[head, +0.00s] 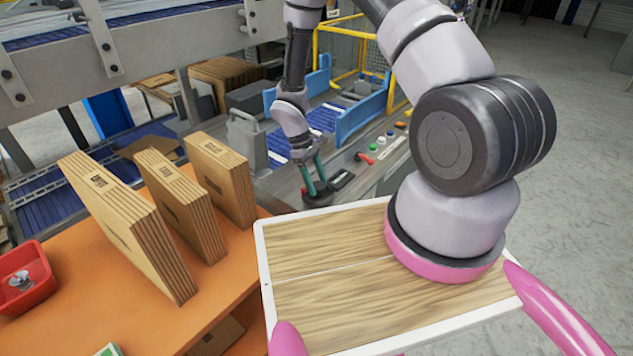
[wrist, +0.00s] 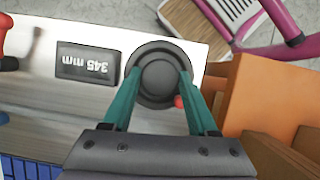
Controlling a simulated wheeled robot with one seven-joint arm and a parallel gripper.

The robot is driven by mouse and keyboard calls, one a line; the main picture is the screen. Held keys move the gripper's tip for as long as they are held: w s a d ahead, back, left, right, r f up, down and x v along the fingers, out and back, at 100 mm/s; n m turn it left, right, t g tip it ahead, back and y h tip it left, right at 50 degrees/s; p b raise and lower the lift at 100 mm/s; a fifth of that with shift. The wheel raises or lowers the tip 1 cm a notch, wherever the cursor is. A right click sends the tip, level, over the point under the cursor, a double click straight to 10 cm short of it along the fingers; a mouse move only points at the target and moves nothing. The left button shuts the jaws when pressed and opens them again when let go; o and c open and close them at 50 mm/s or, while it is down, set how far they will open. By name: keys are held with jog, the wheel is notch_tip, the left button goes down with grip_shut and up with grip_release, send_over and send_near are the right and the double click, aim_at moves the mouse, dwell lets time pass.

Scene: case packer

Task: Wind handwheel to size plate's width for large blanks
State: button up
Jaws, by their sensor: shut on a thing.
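The handwheel (wrist: 157,92) is a dark round wheel with a small red knob at its lower right, on the machine's pale panel. In the head view the handwheel (head: 318,197) is partly hidden by my fingers. My gripper (wrist: 160,74) has its two teal fingers on opposite sides of the wheel, shut on it. In the head view my gripper (head: 318,183) reaches down onto the panel's near end. A black display (wrist: 88,63) beside the wheel reads 345 mm, upside down; it also shows in the head view (head: 344,179). I cannot make out a size plate.
A red lever (head: 365,157) and several coloured buttons line the panel. Blue guides (head: 360,115) and a yellow frame (head: 345,33) stand behind. Stacks of cardboard blanks (head: 130,225) of different sizes stand on an orange table (head: 215,290), with a red bin (head: 25,277) at left.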

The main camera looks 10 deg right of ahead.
dwell(0.3)
jog(key=o, duration=1.4)
jog(key=v, duration=1.1)
jog(key=shift+f, duration=0.1)
